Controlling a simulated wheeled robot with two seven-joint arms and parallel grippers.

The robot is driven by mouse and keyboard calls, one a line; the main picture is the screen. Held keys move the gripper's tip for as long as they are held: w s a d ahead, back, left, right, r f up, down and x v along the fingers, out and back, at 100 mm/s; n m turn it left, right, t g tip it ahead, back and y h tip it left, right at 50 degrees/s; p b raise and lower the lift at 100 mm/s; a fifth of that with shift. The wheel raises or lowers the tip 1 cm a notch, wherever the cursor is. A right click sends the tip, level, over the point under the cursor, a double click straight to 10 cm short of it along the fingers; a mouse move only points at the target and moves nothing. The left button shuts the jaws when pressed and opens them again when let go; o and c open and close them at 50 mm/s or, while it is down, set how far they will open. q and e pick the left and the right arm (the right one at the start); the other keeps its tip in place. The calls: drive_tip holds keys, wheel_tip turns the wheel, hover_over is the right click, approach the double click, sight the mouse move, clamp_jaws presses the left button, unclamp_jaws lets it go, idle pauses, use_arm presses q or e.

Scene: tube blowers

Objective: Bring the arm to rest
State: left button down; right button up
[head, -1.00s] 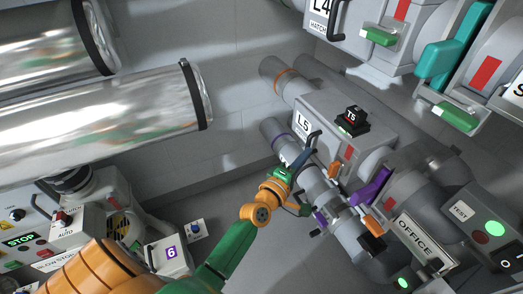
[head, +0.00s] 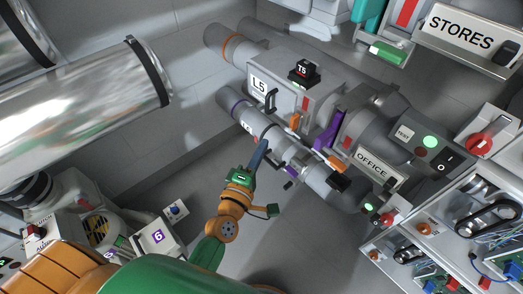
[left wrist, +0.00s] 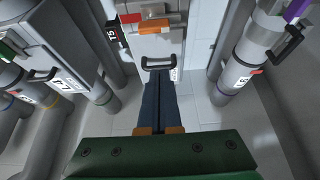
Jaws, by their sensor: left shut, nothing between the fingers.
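My left arm reaches up from the bottom of the head view, in green and orange. Its gripper (head: 259,153) has dark blue fingers pressed together with nothing between them. In the head view the fingers overlap the grey tube below the L5 box (head: 290,88); I cannot tell whether they touch it. In the left wrist view the shut fingers (left wrist: 159,82) point toward a dark handle (left wrist: 158,63) on a pale box; contact cannot be told. My right gripper is not in view.
The OFFICE unit (head: 373,172) with purple and orange levers stands right of the gripper. An open rack of electronics (head: 455,235) is at the lower right. Bare floor (head: 310,235) shows below the gripper.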

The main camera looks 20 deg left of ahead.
use_arm(q)
drive_tip(key=s+d+f+m+g+h, duration=0.1)
drive_tip(key=s+f+m+g, duration=0.4)
drive_tip(key=f, duration=0.8)
drive_tip(key=s+f+m+g, duration=0.4)
drive_tip(key=s+f+m, duration=0.25)
drive_tip(key=f, duration=0.65)
drive_tip(key=s+a+f+m+g, duration=0.3)
drive_tip(key=s+f+m+g, duration=0.1)
drive_tip(key=s+f, duration=0.5)
drive_tip(key=s+a+f+m+g+y, duration=0.1)
drive_tip(key=s+a+m+g, duration=0.15)
drive_tip(key=s, duration=0.45)
drive_tip(key=s+a+f+m+g+y, duration=0.1)
drive_tip(key=s+a+f+m+g, duration=0.15)
drive_tip(key=s, duration=0.55)
wheel_tip(320, 180, up, 22)
drive_tip(key=t+p, duration=0.1)
drive_tip(key=p, duration=2)
drive_tip(key=shift+w+d+f+n, duration=0.2)
drive_tip(key=shift+w+d+n, duration=0.1)
drive_tip(key=shift+n, duration=0.15)
